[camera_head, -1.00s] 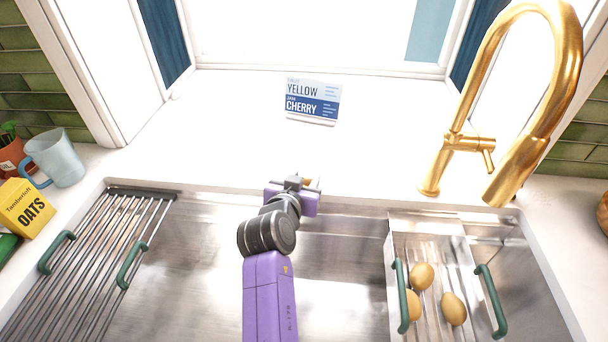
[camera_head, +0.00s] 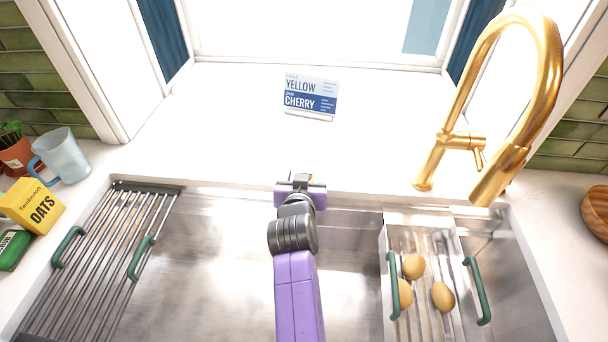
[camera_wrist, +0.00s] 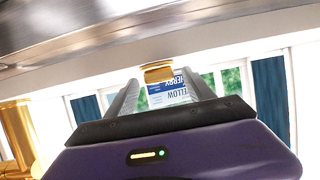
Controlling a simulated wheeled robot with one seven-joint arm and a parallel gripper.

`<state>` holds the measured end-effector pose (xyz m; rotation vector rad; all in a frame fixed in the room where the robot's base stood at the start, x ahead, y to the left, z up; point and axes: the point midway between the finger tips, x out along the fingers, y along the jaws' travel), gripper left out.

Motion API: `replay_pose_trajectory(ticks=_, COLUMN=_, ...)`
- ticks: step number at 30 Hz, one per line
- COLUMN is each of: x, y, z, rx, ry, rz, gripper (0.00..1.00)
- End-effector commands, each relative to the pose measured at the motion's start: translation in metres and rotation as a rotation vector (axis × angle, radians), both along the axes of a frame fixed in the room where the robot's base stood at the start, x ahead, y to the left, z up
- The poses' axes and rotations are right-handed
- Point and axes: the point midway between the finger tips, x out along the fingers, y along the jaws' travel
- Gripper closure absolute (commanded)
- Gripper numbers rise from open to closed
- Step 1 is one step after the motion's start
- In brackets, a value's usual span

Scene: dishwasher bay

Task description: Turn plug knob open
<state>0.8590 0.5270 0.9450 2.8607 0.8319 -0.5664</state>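A brass-coloured knob (camera_wrist: 158,72), which I take for the plug knob, shows in the wrist view just ahead of and between my fingertips. It sits by the pale sink rim. My gripper (camera_wrist: 160,80) is open, with one finger on each side of the knob's line; I cannot tell whether they touch it. In the head view my gripper (camera_head: 301,182) is at the back edge of the steel sink (camera_head: 215,250), near its middle. The knob cannot be made out clearly there, behind the gripper.
A gold faucet (camera_head: 452,140) stands back right. A tray with eggs (camera_head: 443,297) and green handles is in the right of the sink; a drying rack (camera_head: 105,265) lies at left. A yellow-cherry sign (camera_head: 311,97) stands behind. An oats box (camera_head: 33,203) and mug (camera_head: 62,157) are left.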

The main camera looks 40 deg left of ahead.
Motion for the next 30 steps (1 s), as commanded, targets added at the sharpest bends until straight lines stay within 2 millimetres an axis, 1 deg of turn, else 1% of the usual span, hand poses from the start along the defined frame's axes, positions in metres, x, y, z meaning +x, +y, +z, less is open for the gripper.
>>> replay_pose_trajectory(ticks=6, x=-0.001, y=-0.001, z=0.0, rx=-0.001, ry=0.001, rz=-0.001, gripper=0.38)
replay_pose_trajectory(ticks=10, x=-0.006, y=-0.005, z=0.001, rx=-0.002, ry=0.001, rz=-0.001, gripper=0.38)
replay_pose_trajectory(ticks=21, x=-0.044, y=-0.028, z=0.02, rx=-0.001, ry=0.0, rz=0.0, gripper=0.38)
replay_pose_trajectory(ticks=25, x=-0.054, y=-0.034, z=0.025, rx=-0.001, ry=0.0, rz=0.0, gripper=0.38)
replay_pose_trajectory(ticks=30, x=-0.06, y=-0.038, z=0.029, rx=-0.001, ry=0.001, rz=0.0, gripper=0.38)
